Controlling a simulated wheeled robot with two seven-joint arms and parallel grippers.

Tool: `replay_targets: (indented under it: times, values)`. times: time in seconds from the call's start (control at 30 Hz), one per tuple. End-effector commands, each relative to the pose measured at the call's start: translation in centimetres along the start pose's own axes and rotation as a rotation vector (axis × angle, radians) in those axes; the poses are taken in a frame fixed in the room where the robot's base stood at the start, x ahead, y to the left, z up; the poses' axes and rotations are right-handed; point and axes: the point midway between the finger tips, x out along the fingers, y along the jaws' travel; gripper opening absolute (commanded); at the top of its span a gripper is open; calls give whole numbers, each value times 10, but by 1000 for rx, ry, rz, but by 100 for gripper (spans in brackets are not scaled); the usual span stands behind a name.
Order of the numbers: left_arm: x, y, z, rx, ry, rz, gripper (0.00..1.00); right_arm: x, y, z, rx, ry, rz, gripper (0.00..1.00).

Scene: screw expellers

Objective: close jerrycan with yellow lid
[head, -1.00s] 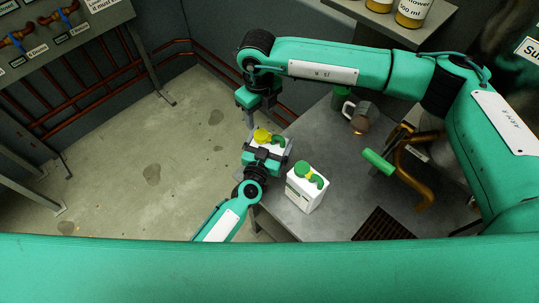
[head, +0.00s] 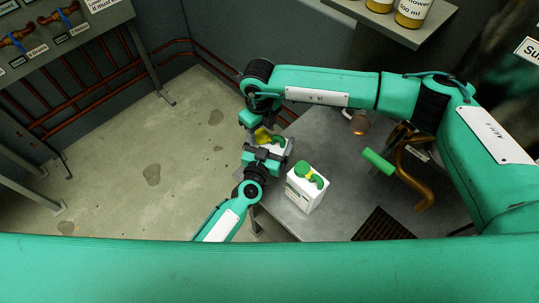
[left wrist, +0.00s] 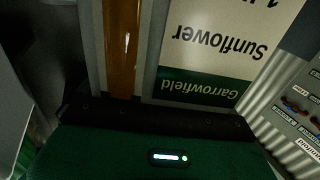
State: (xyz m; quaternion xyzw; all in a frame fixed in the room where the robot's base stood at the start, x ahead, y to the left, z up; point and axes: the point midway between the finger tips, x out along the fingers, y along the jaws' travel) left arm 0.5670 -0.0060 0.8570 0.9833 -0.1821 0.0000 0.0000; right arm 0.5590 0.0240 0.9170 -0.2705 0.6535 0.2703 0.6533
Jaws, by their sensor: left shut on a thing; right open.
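The jerrycan with the yellow lid (head: 262,135) is white with a green handle (head: 278,141) and stands at the table's left edge. My left gripper (head: 264,153) is shut on this jerrycan and hides most of its body. In the left wrist view the jerrycan's label (left wrist: 215,50) reads "Sunflower" and "Garrowfield" upside down, beside an amber strip (left wrist: 123,45). My right gripper (head: 250,130) is open and points down from above, close beside the yellow lid. It partly covers the lid, and I cannot tell whether they touch.
A second white jerrycan (head: 305,190) with a green lid stands just right of my left gripper. A press with a green handle (head: 378,161) and a copper-coloured cup (head: 360,126) are farther right on the grey table (head: 335,220). A shelf with bottles (head: 412,12) is above.

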Motion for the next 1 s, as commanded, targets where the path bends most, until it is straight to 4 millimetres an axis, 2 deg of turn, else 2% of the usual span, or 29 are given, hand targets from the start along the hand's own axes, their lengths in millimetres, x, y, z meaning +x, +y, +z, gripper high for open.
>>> replay_targets:
  times: [0.37, 0.6, 0.87, 0.9, 1.0]
  values:
    - [-1, 0, 2, 0, -3, 0, 32, 5, 0, 0, 0, 0, 0, 55]
    - [-1, 0, 2, 0, -3, 0, 32, 5, 0, 0, 0, 0, 0, 10]
    - [-1, 0, 2, 0, -3, 0, 32, 5, 0, 0, 2, 0, 0, 10]
    - [-1, 0, 2, 0, -3, 0, 32, 5, 0, 0, 2, 0, 0, 45]
    - [-1, 0, 2, 0, -3, 0, 32, 5, 0, 0, 2, 0, 0, 63]
